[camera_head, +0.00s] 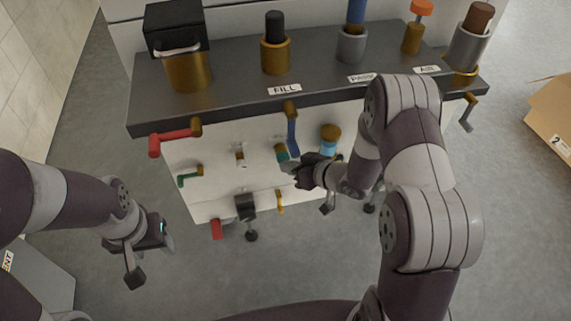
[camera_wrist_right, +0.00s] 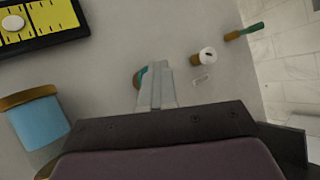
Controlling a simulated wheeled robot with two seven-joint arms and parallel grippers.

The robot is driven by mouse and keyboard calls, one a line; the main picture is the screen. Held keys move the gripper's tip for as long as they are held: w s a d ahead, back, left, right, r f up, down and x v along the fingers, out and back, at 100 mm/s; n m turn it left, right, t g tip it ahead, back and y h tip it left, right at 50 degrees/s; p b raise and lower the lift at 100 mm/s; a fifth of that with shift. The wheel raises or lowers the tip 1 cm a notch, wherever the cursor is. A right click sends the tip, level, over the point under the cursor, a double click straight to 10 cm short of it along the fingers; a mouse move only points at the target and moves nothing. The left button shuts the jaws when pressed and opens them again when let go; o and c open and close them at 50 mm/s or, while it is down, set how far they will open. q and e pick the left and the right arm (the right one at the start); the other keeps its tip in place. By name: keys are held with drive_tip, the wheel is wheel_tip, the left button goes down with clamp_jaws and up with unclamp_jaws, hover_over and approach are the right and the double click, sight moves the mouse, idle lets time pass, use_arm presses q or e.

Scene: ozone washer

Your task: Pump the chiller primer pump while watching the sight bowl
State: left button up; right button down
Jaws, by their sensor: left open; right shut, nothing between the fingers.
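The sight bowl (camera_head: 328,148) is a light blue cup under a brass cap on the white front panel. It shows larger in the right wrist view (camera_wrist_right: 42,122). A small brass-and-teal knob (camera_head: 281,153) sits on the panel left of the bowl. My right gripper (camera_head: 287,168) is shut and empty, just in front of this knob. In the right wrist view its fingers (camera_wrist_right: 158,85) partly cover the knob (camera_wrist_right: 139,77); I cannot tell whether they touch. No label marks which part is the primer pump. My left gripper (camera_head: 152,255) is open and empty, low left of the panel.
A dark shelf (camera_head: 230,85) above the panel carries several brass and grey fittings. A red lever (camera_head: 173,136), a blue lever (camera_head: 291,135) and a green handle (camera_head: 188,179) stick out in front. A cardboard box (camera_head: 550,118) stands right.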

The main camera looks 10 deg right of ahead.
drive_tip(key=s+p, duration=0.1)
drive_tip(key=s, duration=0.2)
idle(0.4)
drive_tip(key=shift+s+d+p, duration=0.1)
drive_tip(key=shift+s+p, duration=0.75)
drive_tip(key=shift+s, duration=1.7)
